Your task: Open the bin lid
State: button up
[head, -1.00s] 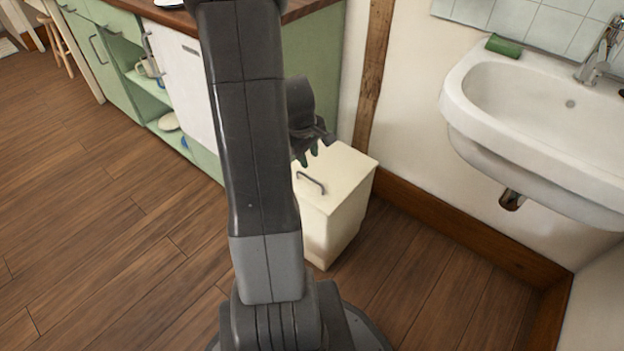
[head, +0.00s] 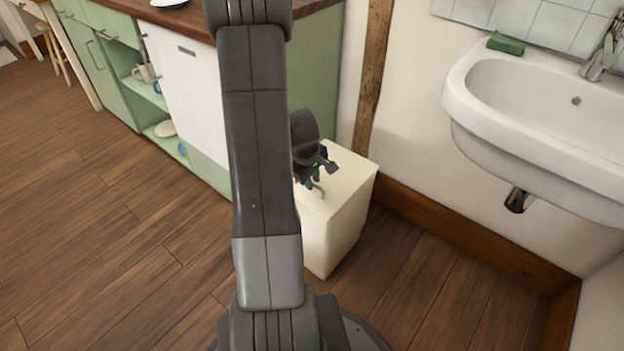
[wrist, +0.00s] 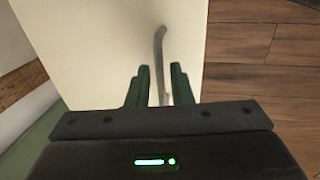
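The bin (head: 338,232) is a cream box standing on the floor, with its flat lid (head: 345,174) closed. A grey bar handle (wrist: 159,50) on the lid shows in the wrist view, and part of it shows in the head view (head: 319,190). My gripper (wrist: 160,72) is open at the lid. Its two green fingers stand on either side of the near end of the handle, with gaps between. In the head view my gripper (head: 313,187) is just over the handle and partly hidden by my arm. Whether the fingertips touch the lid I cannot tell.
A green and white kitchen cabinet (head: 185,95) stands left of the bin. A wooden post (head: 374,75) and wall are behind it. A white sink (head: 540,135) with green soap (head: 506,43) hangs at the right. Wooden floor (head: 100,240) is clear at the left.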

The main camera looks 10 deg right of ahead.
grip_shut()
jog(key=shift+r, duration=0.1)
